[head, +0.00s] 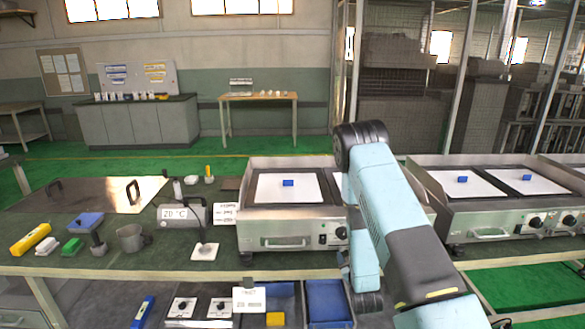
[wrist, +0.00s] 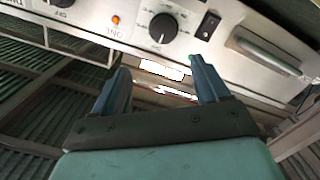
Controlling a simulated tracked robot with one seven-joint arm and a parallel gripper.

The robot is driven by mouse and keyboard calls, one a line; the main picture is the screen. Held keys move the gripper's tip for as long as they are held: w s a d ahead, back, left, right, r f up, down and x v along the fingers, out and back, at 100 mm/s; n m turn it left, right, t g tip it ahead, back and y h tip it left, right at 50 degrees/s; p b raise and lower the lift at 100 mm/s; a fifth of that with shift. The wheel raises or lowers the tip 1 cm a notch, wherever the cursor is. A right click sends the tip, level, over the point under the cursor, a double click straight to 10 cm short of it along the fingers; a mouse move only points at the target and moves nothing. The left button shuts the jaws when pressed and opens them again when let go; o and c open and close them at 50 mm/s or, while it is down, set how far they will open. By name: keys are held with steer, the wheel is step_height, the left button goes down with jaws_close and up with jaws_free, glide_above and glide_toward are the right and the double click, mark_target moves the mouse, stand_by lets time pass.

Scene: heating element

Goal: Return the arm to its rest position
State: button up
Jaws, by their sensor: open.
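My light-blue arm (head: 385,205) rises from the lower right of the head view, bends at a dark elbow above the bench, and reaches down in front of the middle hot plate (head: 290,217). My gripper (wrist: 157,72) shows in the wrist view with its two dark blue fingers spread apart and nothing between them. The fingers point toward the lower part of a steel front panel (wrist: 130,40) with a black knob (wrist: 163,28), an orange light (wrist: 115,20), a rocker switch (wrist: 208,26) and a bar handle (wrist: 265,50). The gripper cannot be made out in the head view.
A blue block (head: 288,183) lies on the white plate of the middle unit. Another hot-plate unit (head: 490,232) stands to the right. A metal mug (head: 131,238), a 20 °C device (head: 182,213) and small tools are on the left bench. Blue bins (head: 328,301) sit below.

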steer(key=s+r+m+g, duration=0.2)
steer(key=r+g, duration=0.1)
steer(key=r, duration=1.1)
steer(key=s+r+m+g, duration=0.2)
steer(key=r+g, duration=0.1)
steer(key=r, duration=1.1)
steer(key=s+r+m+g, duration=0.1)
steer(key=s+r+g, duration=0.2)
steer(key=s, duration=1.3)
steer(key=s+r+m+g, duration=0.1)
steer(key=s+r+g, duration=0.1)
steer(key=s+r, duration=0.8)
steer(key=s, duration=0.7)
steer(key=shift+r+g, duration=0.25)
steer(key=shift+g, duration=0.15)
steer(key=shift+s, duration=0.1)
